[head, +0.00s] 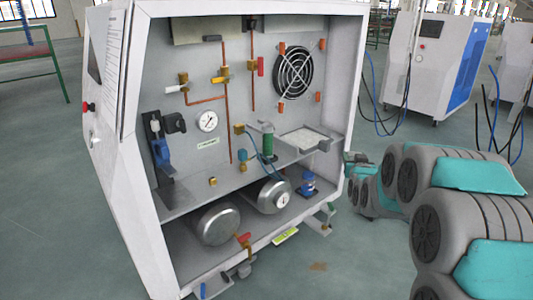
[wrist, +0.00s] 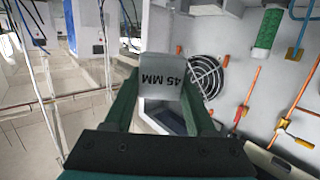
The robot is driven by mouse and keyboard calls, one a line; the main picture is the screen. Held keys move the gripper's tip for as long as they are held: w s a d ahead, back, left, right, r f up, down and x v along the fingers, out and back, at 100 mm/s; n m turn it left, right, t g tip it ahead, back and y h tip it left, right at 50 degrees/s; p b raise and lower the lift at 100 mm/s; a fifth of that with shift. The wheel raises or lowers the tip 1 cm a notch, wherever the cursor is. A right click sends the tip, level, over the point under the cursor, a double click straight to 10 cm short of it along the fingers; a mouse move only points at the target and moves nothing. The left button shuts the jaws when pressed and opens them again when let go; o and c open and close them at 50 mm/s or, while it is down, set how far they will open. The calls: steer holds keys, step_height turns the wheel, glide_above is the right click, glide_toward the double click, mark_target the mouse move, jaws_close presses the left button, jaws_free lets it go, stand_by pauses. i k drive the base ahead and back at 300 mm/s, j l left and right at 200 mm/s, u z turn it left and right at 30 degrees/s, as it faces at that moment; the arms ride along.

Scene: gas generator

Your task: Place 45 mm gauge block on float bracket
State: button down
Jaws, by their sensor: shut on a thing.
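The grey gauge block (wrist: 162,72), marked "45 MM" upside down, is in the wrist view. My gripper (wrist: 162,92) is shut on it, with a dark green finger at each side. In the head view my gripper, at the end of my grey and teal arm, is beside the right edge of the open cabinet (head: 140,200); its fingertips and the block cannot be made out there. A green cylinder with a grey bracket (head: 266,128) at its top stands on the cabinet's shelf; I cannot tell for sure that this is the float bracket. The cylinder (wrist: 267,30) also shows in the wrist view.
A light tray (head: 305,138) sits at the shelf's right. A fan (head: 293,72), copper pipes and a gauge (head: 207,121) are on the back panel. Two tanks (head: 216,223) lie below the shelf. The cabinet's right frame post (head: 348,100) stands close to my gripper.

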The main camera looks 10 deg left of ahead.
mark_target(177, 198)
steer(key=u, duration=2.5)
steer(key=l+u, duration=0.15)
steer(key=l, duration=0.15)
steer(key=k+l+u, duration=0.2)
steer(key=k+l, duration=0.1)
steer(key=l, duration=0.4)
steer(key=k+l, duration=0.1)
steer(key=l, duration=0.35)
steer(key=k+l, duration=0.1)
steer(key=l, duration=0.4)
steer(key=k+l, duration=0.1)
steer(key=l, duration=0.4)
